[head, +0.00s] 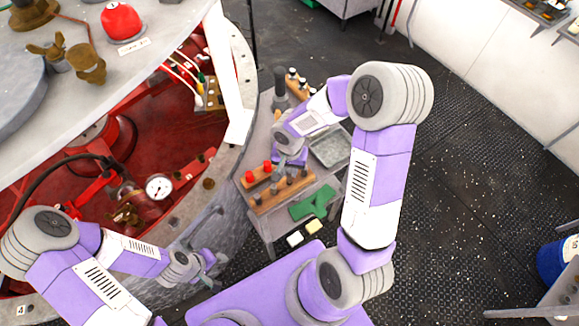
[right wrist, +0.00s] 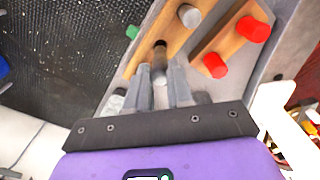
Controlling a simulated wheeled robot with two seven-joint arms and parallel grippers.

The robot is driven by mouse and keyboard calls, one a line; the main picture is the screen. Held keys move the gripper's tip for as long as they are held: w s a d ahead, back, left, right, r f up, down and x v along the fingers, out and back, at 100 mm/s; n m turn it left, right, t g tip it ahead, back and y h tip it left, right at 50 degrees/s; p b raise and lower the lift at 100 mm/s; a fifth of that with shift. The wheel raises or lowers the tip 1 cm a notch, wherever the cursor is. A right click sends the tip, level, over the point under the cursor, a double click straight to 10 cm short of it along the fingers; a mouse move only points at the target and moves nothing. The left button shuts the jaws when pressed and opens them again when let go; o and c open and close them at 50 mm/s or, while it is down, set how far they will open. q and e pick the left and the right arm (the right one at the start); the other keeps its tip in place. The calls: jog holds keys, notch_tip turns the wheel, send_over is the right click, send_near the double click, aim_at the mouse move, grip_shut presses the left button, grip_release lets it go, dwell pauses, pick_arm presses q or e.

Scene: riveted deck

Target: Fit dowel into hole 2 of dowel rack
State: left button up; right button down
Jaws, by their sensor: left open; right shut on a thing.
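The dowel rack is a wooden bar with grey pegs on the cart; it shows in the head view (head: 270,203) and the right wrist view (right wrist: 174,32). My right gripper (right wrist: 161,70) is shut on a grey dowel (right wrist: 160,88), seen between its fingers. The dowel's far end is at or just over a dark hole in the rack; I cannot tell how deep it sits or the hole's number. In the head view my right gripper (head: 290,162) is above the rack's far side and hides the dowel. My left gripper (head: 210,272) is open and empty, away from the cart.
A second wooden bar with red pegs (head: 253,178) lies beside the rack. The large round housing (head: 205,228) stands left of the cart.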

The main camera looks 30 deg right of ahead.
jog(key=shift+a+b, duration=0.1)
jog(key=shift+b, duration=0.2)
dwell(0.5)
jog(key=shift+f+b, duration=1.8)
jog(key=shift+b, duration=0.25)
dwell(1.1)
jog(key=c, duration=0.9)
grip_release()
jog(key=shift+r, duration=0.15)
notch_tip(320, 180, up, 7)
jog(key=shift+r+p, duration=0.2)
jog(key=shift+p, duration=0.6)
